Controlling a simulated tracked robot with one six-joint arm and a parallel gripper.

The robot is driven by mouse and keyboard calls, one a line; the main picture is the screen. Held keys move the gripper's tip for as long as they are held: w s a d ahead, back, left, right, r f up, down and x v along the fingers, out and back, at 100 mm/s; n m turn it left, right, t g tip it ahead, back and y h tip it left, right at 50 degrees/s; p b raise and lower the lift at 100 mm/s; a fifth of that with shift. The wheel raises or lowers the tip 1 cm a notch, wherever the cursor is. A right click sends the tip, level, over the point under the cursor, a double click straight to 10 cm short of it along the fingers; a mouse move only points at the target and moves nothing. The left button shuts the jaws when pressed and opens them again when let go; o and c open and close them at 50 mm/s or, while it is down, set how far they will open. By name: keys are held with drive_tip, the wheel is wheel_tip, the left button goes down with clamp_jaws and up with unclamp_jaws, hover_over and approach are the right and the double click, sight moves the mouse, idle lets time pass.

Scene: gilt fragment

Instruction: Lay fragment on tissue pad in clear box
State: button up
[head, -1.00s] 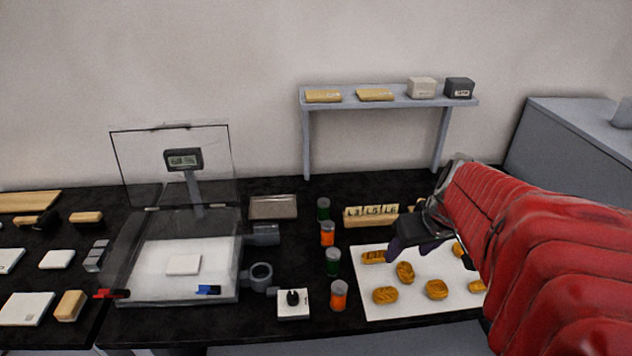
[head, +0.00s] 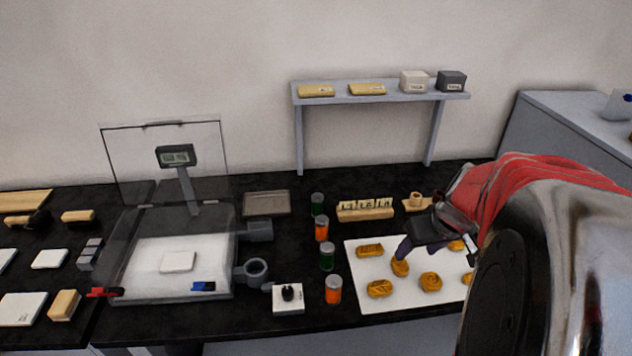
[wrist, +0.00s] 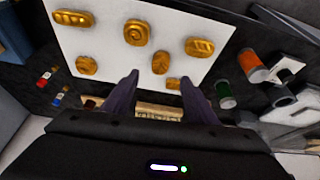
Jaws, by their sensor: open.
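Several gilt fragments lie apart on a white sheet (head: 372,292) at the right of the bench, among them an oval one (head: 379,288), a round one (head: 431,282) and a bar-like one (head: 369,251). My gripper (head: 436,250) is open and empty above the sheet's back part. In the wrist view its fingers (wrist: 160,98) point toward the sheet, with one fragment (wrist: 160,63) just beyond the gap and a partly hidden one (wrist: 173,83) between the tips. The clear box (head: 127,291) stands left with its transparent lid (head: 166,160) raised. A small white pad (head: 178,261) lies inside.
A white block with a black knob (head: 288,297) is near the front edge. A labelled wooden rack (head: 365,212) sits behind the sheet, under a grey shelf (head: 383,98).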

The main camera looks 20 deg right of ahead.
hover_over(401, 263)
drive_tip(key=s, duration=0.3)
drive_tip(key=shift+w+a+f, duration=0.1)
drive_tip(key=shift+a+f, duration=0.05)
drive_tip(key=shift+f, duration=2.2)
drive_tip(key=shift+a+x, duration=0.2)
drive_tip(key=shift+x, duration=2.4)
drive_tip(key=shift+w+d, duration=0.15)
drive_tip(key=shift+c, duration=0.5)
drive_tip(key=c, duration=1.1)
drive_tip(key=shift+r, duration=0.1)
wheel_tip(401, 263, up, 10)
